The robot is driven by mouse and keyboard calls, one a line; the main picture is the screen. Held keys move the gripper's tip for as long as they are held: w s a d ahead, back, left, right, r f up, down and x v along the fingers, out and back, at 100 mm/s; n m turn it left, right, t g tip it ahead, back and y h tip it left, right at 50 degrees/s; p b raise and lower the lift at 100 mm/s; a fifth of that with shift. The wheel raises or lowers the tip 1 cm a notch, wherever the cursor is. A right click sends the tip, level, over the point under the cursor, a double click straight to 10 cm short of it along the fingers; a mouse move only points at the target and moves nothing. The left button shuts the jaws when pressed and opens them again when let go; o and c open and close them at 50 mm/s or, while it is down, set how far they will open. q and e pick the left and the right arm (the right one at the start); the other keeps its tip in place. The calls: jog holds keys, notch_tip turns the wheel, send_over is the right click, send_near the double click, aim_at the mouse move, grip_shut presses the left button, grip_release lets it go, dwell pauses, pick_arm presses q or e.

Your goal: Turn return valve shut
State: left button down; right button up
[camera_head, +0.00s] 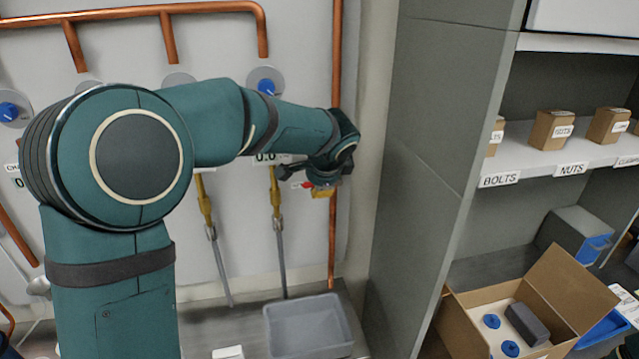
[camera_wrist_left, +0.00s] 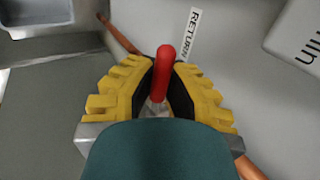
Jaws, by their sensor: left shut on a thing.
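In the head view my left arm reaches across the wall panel from the left. My left gripper (camera_head: 322,188) is at the right-hand vertical copper pipe (camera_head: 334,240), with a bit of the red valve handle (camera_head: 305,185) showing beside it. In the left wrist view, the yellow-padded fingers of my left gripper (camera_wrist_left: 157,95) are shut around the red return valve handle (camera_wrist_left: 164,62). The handle's upper end sticks out beyond the fingers, and its lower part is hidden between them. A white "RETURN" label (camera_wrist_left: 191,33) is on the wall beside it. My right gripper is not in view.
A grey tray (camera_head: 308,326) sits below the panel. Two yellow valves with hoses (camera_head: 276,195) hang left of the gripper. A grey shelf side (camera_head: 425,170) stands close on the right. An open cardboard box (camera_head: 567,290) is at lower right.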

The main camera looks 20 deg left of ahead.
pick_arm(q)
jog(key=shift+r, duration=0.2)
jog(key=c, duration=1.3)
grip_release()
jog(key=shift+o, duration=0.2)
jog(key=shift+s, duration=0.1)
jog(key=v, duration=1.2)
